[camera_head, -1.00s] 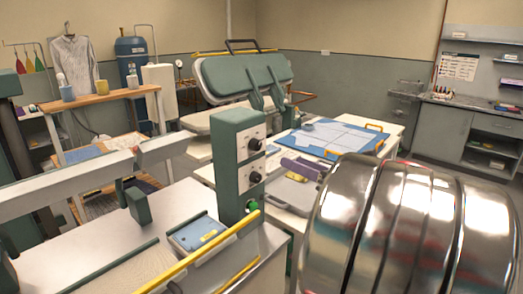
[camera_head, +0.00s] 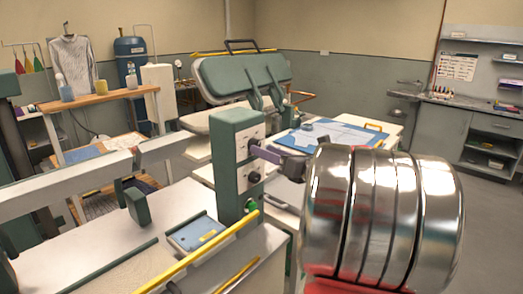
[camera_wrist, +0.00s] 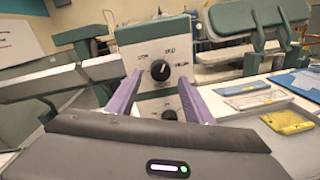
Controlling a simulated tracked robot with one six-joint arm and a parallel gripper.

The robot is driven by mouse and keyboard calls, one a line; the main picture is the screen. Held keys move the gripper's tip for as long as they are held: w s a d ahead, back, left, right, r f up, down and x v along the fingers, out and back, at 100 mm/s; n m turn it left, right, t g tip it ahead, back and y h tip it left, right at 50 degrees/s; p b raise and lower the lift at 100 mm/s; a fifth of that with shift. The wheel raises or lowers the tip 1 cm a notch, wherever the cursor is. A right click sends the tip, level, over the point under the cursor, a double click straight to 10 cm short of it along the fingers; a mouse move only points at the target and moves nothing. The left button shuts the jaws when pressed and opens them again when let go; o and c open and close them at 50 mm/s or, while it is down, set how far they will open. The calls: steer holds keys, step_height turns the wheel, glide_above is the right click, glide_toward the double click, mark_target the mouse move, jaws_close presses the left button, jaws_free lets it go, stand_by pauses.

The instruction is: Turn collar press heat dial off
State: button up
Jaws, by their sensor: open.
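A green control box (camera_head: 231,165) stands on the press table, with a pale panel facing right. The panel has an upper black dial (camera_wrist: 160,70) and a lower black dial (camera_wrist: 168,114), partly hidden by my gripper's body in the wrist view. Small labels surround the upper dial, too small to read surely; its white pointer mark tilts up and right. Which dial sets the heat I cannot tell. My gripper (camera_wrist: 160,80) is open, its purple fingers on either side of the upper dial. In the head view the fingers (camera_head: 268,153) reach the panel near that dial; contact is unclear.
A yellow rail (camera_head: 205,252) and a blue tray (camera_head: 196,234) lie in front of the box. A padded green press (camera_head: 240,75) stands open behind it. A blue mat (camera_head: 332,136) lies on the white table behind my arm.

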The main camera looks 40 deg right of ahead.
steer(key=shift+w, duration=1.3)
steer(key=c, duration=1)
steer(key=shift+c, duration=0.2)
steer(key=shift+n, duration=0.4)
steer(key=n, duration=0.8)
steer(key=n+y, duration=0.1)
steer(key=n, duration=1.5)
steer(key=shift+d+f+y, duration=0.1)
steer(key=shift+d+y, duration=0.15)
steer(key=shift+y, duration=0.15)
steer(key=shift+n, duration=0.3)
